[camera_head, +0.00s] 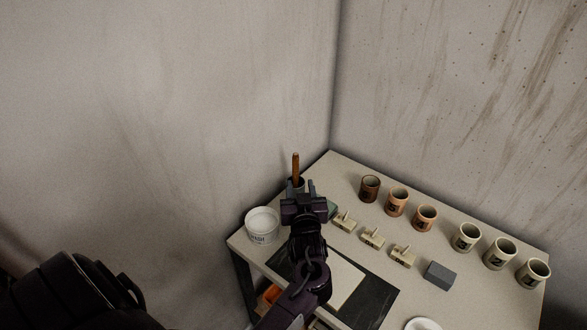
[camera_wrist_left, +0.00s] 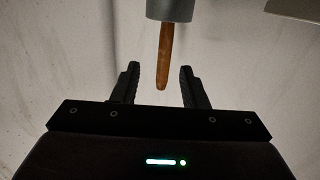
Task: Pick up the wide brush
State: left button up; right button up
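An orange-brown wooden handle (camera_head: 295,167), which I take to be the wide brush's, stands up from a dark cup (camera_head: 291,186) at the table's back left corner. Its bristle end is hidden in the cup. My left gripper (camera_head: 311,187) is in front of the cup and hides part of it. In the left wrist view the handle (camera_wrist_left: 165,55) comes out of the grey cup (camera_wrist_left: 170,10), and its end lies between the two open fingers of my left gripper (camera_wrist_left: 161,76) in the picture. I see no finger contact; depth is unclear. My right gripper is not in view.
A white tub (camera_head: 262,226) stands left of the gripper. Several small stamp-like blocks, brown cups and pale cups line the table's right side. A grey block (camera_head: 439,274) and a dark mat (camera_head: 372,304) lie nearer. Walls meet behind the table.

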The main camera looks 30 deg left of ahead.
aim_at(296, 169)
pick_arm(q)
jog(key=shift+w+a+r, duration=0.25)
jog(key=shift+w+a, duration=0.1)
jog(key=shift+a, duration=0.1)
jog(key=shift+w+a+r+y, duration=0.15)
jog(key=shift+a+r+y, duration=0.1)
jog(key=shift+y, duration=0.15)
jog(key=shift+w+a+r+p, duration=0.35)
jog(key=shift+w+a+p, duration=0.1)
jog(key=shift+w+p, duration=0.15)
jog(key=x, duration=0.2)
jog(key=p+x, duration=0.1)
jog(key=x, duration=0.1)
jog(key=shift+f, duration=0.3)
jog(key=shift+w+a, duration=0.2)
jog(key=shift+f, duration=0.1)
jog(key=c, duration=0.7)
grip_shut()
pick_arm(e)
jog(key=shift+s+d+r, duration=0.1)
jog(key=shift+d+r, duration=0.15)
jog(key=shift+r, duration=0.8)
